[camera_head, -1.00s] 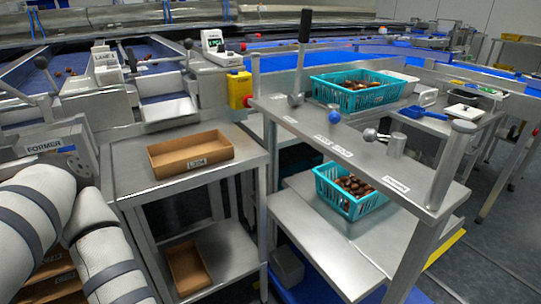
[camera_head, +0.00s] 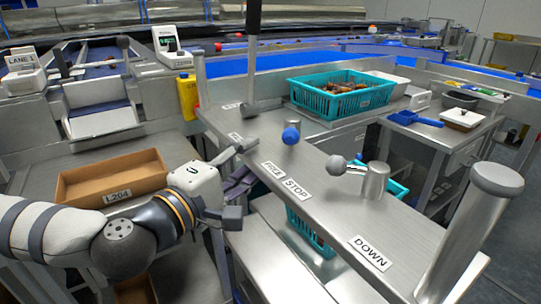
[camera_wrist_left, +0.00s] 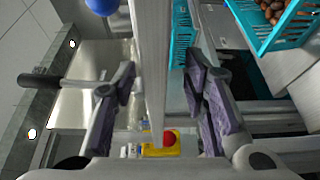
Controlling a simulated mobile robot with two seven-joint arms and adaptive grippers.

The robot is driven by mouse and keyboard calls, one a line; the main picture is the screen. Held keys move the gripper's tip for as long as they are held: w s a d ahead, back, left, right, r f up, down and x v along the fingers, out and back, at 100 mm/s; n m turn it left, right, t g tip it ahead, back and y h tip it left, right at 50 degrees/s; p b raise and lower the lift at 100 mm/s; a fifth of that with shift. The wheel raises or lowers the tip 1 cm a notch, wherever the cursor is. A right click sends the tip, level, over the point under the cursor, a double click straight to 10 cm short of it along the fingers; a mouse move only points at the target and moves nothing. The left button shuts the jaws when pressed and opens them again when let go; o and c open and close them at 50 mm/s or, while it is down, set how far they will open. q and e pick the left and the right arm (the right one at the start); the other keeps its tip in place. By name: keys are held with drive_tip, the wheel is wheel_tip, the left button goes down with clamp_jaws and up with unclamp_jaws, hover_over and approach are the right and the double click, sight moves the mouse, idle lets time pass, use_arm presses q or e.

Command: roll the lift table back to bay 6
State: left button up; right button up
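The steel unit that looks like the lift table has a long upper plate (camera_head: 335,215) with FREE, STOP and DOWN labels, a post at each end, and a lower deck (camera_head: 285,265). On the plate are a blue-knobbed lever (camera_head: 291,135) and a grey-knobbed lever (camera_head: 337,165). My left gripper (camera_head: 240,182) is at the plate's left edge, one finger above and one below. In the left wrist view its fingers (camera_wrist_left: 158,90) are open around a steel edge (camera_wrist_left: 152,60), with gaps on both sides. My right gripper is not in view. No bay 6 mark is legible.
A teal basket (camera_head: 310,238) with dates stands below the plate, partly hidden. Another teal basket (camera_head: 310,98) stands on the counter behind. A brown box (camera_head: 85,188) labelled L204 sits on the steel table at left. Dark floor shows at right.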

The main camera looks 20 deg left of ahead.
sight(267, 140)
use_arm(q)
drive_tip(key=shift+w+d+f+b, duration=0.15)
drive_tip(key=shift+w+f+b, duration=0.4)
drive_tip(key=shift+f+b, duration=0.15)
drive_tip(key=w, duration=0.1)
drive_tip(key=w+r, duration=0.1)
drive_tip(key=w+d, duration=0.1)
drive_tip(key=shift+w+r, duration=0.4)
drive_tip(key=shift+w+d, duration=0.15)
drive_tip(key=shift+w, duration=0.3)
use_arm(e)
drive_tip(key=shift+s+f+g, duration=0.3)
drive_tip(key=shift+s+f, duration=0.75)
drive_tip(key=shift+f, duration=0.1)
use_arm(q)
clamp_jaws()
drive_tip(key=shift+p, duration=0.3)
